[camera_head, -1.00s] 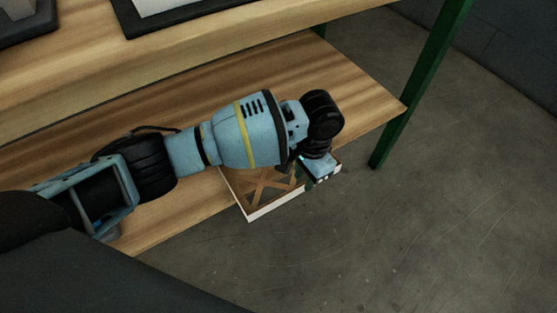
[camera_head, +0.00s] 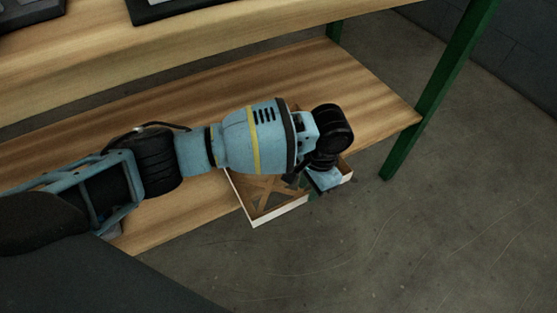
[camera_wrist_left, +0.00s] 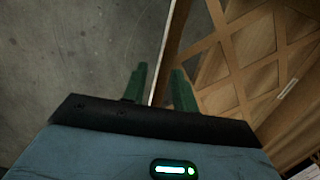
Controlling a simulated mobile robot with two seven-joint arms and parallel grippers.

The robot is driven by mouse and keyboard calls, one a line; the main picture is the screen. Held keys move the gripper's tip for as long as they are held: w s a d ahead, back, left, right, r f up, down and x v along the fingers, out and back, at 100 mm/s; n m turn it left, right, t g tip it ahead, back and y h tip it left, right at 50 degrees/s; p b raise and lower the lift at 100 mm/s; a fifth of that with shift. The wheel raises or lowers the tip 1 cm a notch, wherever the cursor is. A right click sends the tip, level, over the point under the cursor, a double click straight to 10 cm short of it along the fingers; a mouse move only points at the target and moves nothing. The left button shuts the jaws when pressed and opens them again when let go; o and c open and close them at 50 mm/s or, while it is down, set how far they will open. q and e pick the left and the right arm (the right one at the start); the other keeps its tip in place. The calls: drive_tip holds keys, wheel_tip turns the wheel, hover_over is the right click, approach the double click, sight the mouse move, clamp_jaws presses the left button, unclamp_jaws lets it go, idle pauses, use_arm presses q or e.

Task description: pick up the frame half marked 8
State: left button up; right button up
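A shallow frame half (camera_head: 281,216) with pale edges and a brown lattice inside juts over the front edge of the lower shelf. My forearm and wrist cover part of it. No figure 8 can be read on it. In the left wrist view the lattice (camera_wrist_left: 235,60) fills the right side, with a thin wall (camera_wrist_left: 167,62) on its left. My left gripper (camera_head: 318,192) is at the frame's outer right part, pointing down. In the wrist view its green fingers (camera_wrist_left: 159,82) stand apart, one on each side of the thin wall, with gaps visible. My right gripper is out of view.
The wooden lower shelf (camera_head: 360,95) has bare room behind and right of the frame. A green table leg (camera_head: 440,90) stands to the right. The upper table top (camera_head: 100,75) lies above the shelf, with dark-based items at its back. Open concrete floor (camera_head: 400,240) lies in front.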

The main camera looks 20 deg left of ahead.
sight(306, 195)
use_arm(q)
drive_tip(key=f, duration=0.1)
drive_tip(key=f+b, duration=0.1)
drive_tip(key=f, duration=0.1)
drive_tip(key=shift+s+a+f, duration=0.2)
drive_tip(key=shift+s+f, duration=0.05)
drive_tip(key=shift+f, duration=0.05)
drive_tip(key=shift+r, duration=0.1)
drive_tip(key=shift+c, duration=0.5)
drive_tip(key=c, duration=0.5)
clamp_jaws()
drive_tip(key=shift+r, duration=0.1)
